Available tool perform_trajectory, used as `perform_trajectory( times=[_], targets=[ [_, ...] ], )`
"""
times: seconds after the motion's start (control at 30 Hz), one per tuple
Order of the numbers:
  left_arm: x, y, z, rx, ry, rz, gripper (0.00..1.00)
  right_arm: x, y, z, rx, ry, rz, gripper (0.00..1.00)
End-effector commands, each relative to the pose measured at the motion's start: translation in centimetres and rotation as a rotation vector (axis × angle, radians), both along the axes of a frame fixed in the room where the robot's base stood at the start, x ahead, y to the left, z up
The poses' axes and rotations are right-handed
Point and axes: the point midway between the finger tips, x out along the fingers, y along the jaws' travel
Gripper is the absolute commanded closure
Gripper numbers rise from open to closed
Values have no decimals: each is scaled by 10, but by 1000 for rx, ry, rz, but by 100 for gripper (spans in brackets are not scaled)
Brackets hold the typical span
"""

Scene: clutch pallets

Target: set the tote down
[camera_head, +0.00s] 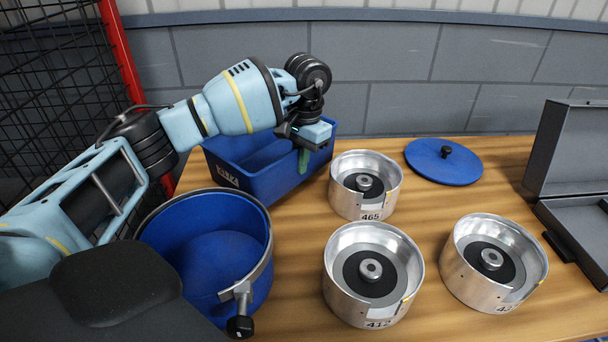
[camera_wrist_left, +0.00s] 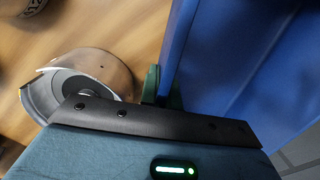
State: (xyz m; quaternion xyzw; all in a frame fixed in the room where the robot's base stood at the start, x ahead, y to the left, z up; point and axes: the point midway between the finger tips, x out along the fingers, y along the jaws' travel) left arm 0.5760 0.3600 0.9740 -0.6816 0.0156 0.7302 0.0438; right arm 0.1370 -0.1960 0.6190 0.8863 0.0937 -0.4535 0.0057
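The blue tote (camera_head: 232,178), with a number label on its front, is at the back left of the wooden table. It looks about level, and I cannot tell whether its base touches the table. My left gripper (camera_head: 304,158) is at the tote's right end, pointing down. In the left wrist view, its green fingers (camera_wrist_left: 162,88) sit on either side of the tote's wall (camera_wrist_left: 178,45) and appear closed on it. The fingertips are partly hidden by the gripper body. My right gripper is not in view.
A round blue tub (camera_head: 215,262) with a clamp stands in front of the tote. A wall backs the table.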

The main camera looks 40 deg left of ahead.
Motion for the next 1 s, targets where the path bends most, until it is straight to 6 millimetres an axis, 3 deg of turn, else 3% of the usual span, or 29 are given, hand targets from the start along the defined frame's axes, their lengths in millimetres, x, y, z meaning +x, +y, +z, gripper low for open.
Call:
perform_trajectory(
  times=[0.27, 0.57, 0.93, 1.0],
  targets=[
    [1, 0, -7, 0, -2, 0, 100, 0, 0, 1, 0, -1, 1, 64],
    [0, -1, -40, -1, -3, 0, 100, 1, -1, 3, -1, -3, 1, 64],
    [0, 0, -45, 0, -2, 0, 100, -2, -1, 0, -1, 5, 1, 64],
    [0, 0, -45, 0, -2, 0, 89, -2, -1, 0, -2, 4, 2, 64]
  ],
)
